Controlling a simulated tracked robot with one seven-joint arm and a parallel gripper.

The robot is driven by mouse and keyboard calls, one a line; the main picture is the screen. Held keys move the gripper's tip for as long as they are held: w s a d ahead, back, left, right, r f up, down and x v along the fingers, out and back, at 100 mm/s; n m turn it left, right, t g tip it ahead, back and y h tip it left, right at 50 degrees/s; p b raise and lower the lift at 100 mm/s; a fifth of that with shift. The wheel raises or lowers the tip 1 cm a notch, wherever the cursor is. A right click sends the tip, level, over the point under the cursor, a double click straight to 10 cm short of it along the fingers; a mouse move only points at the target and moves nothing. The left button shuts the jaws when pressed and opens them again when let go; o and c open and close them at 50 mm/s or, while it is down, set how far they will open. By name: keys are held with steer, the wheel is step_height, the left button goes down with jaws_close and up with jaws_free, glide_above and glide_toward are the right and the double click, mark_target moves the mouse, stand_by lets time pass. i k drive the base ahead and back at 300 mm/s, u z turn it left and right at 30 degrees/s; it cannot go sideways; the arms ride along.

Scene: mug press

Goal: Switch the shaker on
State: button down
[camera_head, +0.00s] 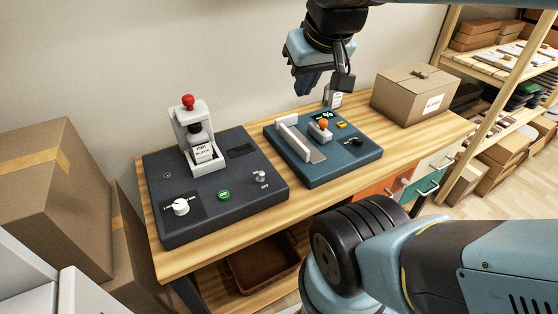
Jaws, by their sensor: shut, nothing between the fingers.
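A dark grey machine (234,211), which looks like the shaker, lies on the left of the wooden bench. Its white clamp frame (178,125) with a red knob (188,101) holds a dark bottle with a white label (203,150). On its top are a white dial (181,207), a green button (224,195), a dark panel (241,151) and a small toggle switch (259,177) at the front right, with "OFF" printed beside it. My gripper (309,90) is shut and empty. It hangs above the back of the bench, right of this machine and well clear of the switch.
A blue machine (345,167) with a white bar, an orange knob, a lit display and a black dial stands to the right, below my gripper. A cardboard box (405,98) is at the bench's right end. More cartons (50,195) stand at the left. My arm covers the front right.

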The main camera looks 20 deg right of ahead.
mark_target(260, 173)
steer(key=u, duration=0.15)
steer(key=k, duration=1.05)
steer(key=u, duration=0.1)
